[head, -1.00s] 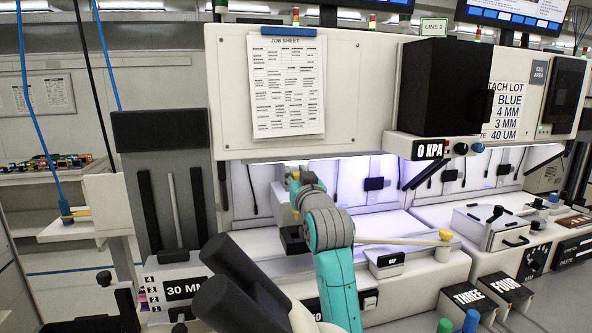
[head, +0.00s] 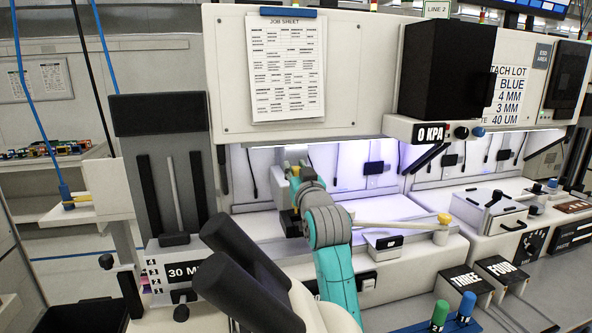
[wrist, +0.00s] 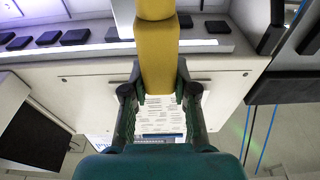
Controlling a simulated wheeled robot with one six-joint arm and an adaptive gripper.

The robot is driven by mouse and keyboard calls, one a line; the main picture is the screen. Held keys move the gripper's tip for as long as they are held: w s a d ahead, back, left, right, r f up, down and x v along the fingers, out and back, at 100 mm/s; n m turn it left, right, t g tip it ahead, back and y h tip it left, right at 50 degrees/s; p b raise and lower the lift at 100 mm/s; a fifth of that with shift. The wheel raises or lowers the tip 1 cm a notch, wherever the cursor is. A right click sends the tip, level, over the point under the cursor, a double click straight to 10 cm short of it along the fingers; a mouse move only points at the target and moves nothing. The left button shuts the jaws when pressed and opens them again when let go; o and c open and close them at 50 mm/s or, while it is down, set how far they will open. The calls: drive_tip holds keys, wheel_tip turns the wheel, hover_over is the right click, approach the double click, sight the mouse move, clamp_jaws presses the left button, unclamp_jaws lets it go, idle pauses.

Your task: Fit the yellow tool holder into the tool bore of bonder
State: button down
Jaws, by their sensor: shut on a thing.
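The yellow tool holder (wrist: 157,60) stands out in the wrist view, rising from between the two dark green fingers to the top edge. My gripper (wrist: 158,88) is shut on it. In the head view my gripper (head: 296,172) is inside the lit bay of the white bonder (head: 350,25), with only a small bit of yellow showing. The holder's far end is cut off in the wrist view and hidden in the head view. I cannot make out the tool bore, nor whether the holder touches anything.
Black microscope eyepieces (head: 245,275) stand close in front, left of my arm. A pale rod with a yellow knob (head: 444,218) lies right of my arm. A job sheet (head: 289,68) hangs on the panel above the bay. Green and blue pegs (head: 439,315) stand at the lower right.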

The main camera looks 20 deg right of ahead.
drive_tip(key=shift+f, duration=0.2)
drive_tip(key=shift+f, duration=1.5)
idle(0.3)
drive_tip(key=shift+f, duration=1.8)
idle(0.5)
drive_tip(key=c, duration=0.9)
unclamp_jaws()
drive_tip(key=shift+o, duration=0.4)
drive_tip(key=s+f, duration=0.1)
drive_tip(key=s, duration=1.1)
drive_tip(key=shift+f, duration=0.4)
